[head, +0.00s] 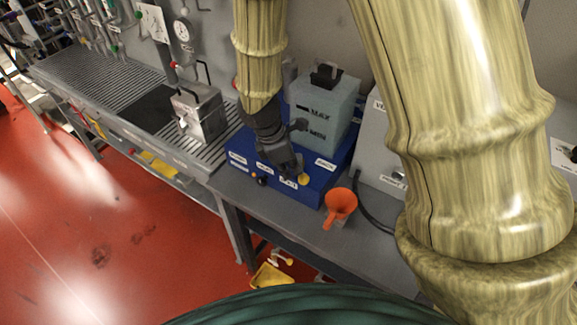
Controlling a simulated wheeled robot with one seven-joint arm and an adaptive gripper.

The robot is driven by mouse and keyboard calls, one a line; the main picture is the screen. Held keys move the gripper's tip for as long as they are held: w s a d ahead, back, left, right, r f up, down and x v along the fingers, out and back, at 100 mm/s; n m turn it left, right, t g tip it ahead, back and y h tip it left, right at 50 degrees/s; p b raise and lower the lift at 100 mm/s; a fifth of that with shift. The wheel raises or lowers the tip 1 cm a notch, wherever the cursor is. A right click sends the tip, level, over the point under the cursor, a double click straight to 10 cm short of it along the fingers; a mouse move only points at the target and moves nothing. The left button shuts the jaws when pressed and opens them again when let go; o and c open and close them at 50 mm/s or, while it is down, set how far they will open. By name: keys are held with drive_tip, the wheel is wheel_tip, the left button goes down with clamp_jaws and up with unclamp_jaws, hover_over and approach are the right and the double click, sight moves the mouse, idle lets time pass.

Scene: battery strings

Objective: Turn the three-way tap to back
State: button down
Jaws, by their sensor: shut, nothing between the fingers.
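My gripper (292,172) is shut and points down at the front of a blue box (322,188) on the grey bench. Its fingertips are beside a small yellow round part (303,179) near the box's front edge; I cannot tell whether they touch it. This may be the three-way tap, but its handle direction is not clear. White labels are on the blue box, too small to read surely. My gripper and arm hide the middle of the box.
A pale translucent tank (325,108) marked MAX and MIN stands at the back of the blue box. A metal container (199,112) stands on the ribbed bench (95,78) at left. A grey cabinet (374,150) is at right.

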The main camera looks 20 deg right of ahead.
drive_tip(key=shift+s+d+f, duration=0.1)
drive_tip(key=shift+s+d, duration=0.05)
drive_tip(key=shift+s, duration=0.05)
idle(0.4)
drive_tip(key=w+a+r, duration=0.1)
drive_tip(key=a+r, duration=0.5)
drive_tip(key=r, duration=0.4)
drive_tip(key=shift+w+a+r+b, duration=0.25)
drive_tip(key=shift+a+b, duration=0.1)
